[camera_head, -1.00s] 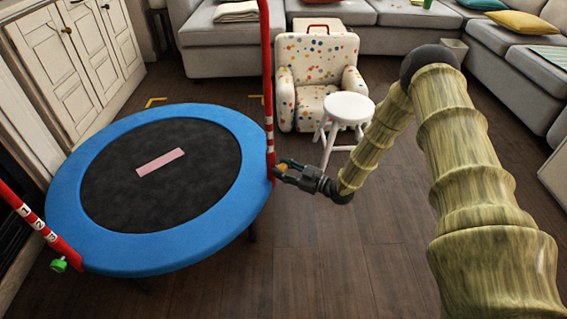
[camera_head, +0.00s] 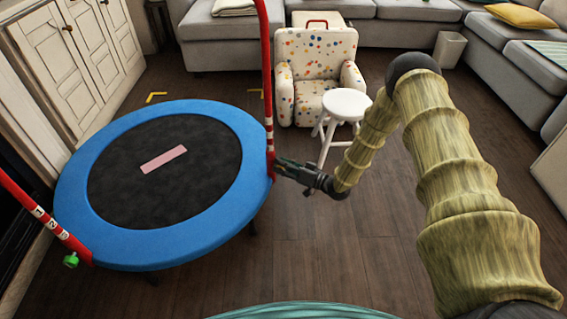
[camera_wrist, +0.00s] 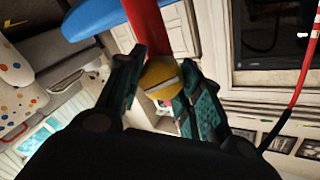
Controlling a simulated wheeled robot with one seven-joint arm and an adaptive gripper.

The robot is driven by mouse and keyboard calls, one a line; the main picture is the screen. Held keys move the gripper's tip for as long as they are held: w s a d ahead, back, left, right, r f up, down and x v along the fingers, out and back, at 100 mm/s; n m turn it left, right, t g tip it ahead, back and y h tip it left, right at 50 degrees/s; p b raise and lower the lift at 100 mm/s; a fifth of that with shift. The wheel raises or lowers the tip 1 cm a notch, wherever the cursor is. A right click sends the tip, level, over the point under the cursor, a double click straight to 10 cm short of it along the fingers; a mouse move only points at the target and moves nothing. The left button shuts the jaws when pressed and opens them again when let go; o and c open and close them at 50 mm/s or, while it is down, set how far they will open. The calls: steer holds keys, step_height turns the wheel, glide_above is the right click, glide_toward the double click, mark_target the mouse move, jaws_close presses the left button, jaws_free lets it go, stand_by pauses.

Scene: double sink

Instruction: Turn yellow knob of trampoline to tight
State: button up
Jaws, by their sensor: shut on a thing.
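The blue-rimmed trampoline (camera_head: 215,215) stands at the left of the head view, with a black mat and a red handle bar. My gripper (camera_head: 283,166) is at the lower right end of the red bar (camera_head: 267,80), beside the trampoline's right edge. The yellow knob (camera_wrist: 161,78) sits between my two fingers in the wrist view, with a pale line across its face. My gripper (camera_wrist: 160,90) is shut on it. In the head view the knob is hidden by the fingers. A green knob (camera_head: 71,260) is on the left leg of the bar.
A white stool (camera_head: 346,106) and a dotted armchair (camera_head: 310,60) stand behind my arm. Grey sofas (camera_head: 390,30) line the back and right. A teal rounded thing (camera_head: 300,311) shows at the bottom edge. Wooden floor (camera_head: 320,240) is clear right of the trampoline.

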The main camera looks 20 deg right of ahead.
steer(key=shift+a+m, duration=0.1)
steer(key=shift+m, duration=0.7)
steer(key=o, duration=1)
steer(key=shift+o, duration=0.2)
steer(key=shift+s, duration=0.1)
steer(key=shift+s+d, duration=0.25)
steer(key=shift+d, duration=0.15)
steer(key=v, duration=1.1)
steer(key=shift+r, duration=0.15)
